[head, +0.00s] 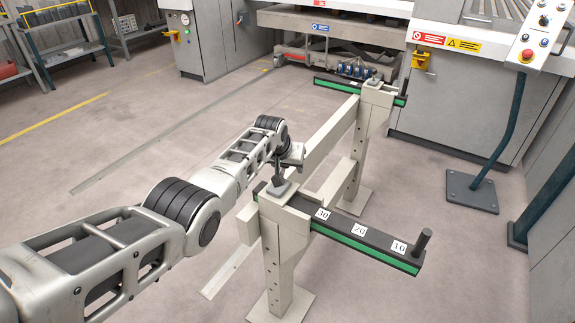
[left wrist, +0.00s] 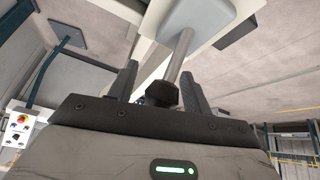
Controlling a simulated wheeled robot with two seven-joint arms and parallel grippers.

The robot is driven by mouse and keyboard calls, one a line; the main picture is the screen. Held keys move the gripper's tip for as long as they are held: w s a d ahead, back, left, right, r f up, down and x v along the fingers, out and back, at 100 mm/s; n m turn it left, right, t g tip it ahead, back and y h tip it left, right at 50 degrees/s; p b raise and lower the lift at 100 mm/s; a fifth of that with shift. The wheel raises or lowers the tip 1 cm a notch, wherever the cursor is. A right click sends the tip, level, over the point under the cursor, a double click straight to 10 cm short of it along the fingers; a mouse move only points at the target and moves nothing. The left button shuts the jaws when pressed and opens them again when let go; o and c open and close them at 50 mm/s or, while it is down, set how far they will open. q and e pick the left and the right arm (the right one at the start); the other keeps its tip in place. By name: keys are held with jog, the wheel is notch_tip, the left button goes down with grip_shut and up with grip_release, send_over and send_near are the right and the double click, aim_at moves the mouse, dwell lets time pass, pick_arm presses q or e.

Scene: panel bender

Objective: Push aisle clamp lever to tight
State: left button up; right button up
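A clamp lever (head: 279,178) stands on a light plate on top of the near post of the beige stand. In the left wrist view it is a grey rod (left wrist: 181,55) with a dark knob (left wrist: 161,94). My left gripper (head: 290,160) is at the top of this lever. Its two dark fingers (left wrist: 160,72) stand apart, with the knob between them and a gap at the left finger. A similar lever (head: 373,77) sits on the far post. The near lever's marks are not readable. My right gripper is out of view.
A dark bar with a green edge and number labels (head: 360,230) sticks out right from the near post, with an upright peg (head: 422,240) at its end. A control panel (head: 532,40) stands at upper right.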

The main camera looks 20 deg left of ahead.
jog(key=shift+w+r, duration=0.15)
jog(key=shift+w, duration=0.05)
pick_arm(q)
jog(key=shift+s+r+p, duration=0.1)
jog(key=shift+r+p, duration=0.2)
jog(key=shift+p, duration=0.05)
jog(key=shift+p+v, duration=0.95)
jog(key=shift+v, duration=0.15)
jog(key=d+p+v, duration=0.1)
jog(key=v, duration=1.2)
jog(key=shift+a+p, duration=0.4)
jog(key=shift+a, duration=0.1)
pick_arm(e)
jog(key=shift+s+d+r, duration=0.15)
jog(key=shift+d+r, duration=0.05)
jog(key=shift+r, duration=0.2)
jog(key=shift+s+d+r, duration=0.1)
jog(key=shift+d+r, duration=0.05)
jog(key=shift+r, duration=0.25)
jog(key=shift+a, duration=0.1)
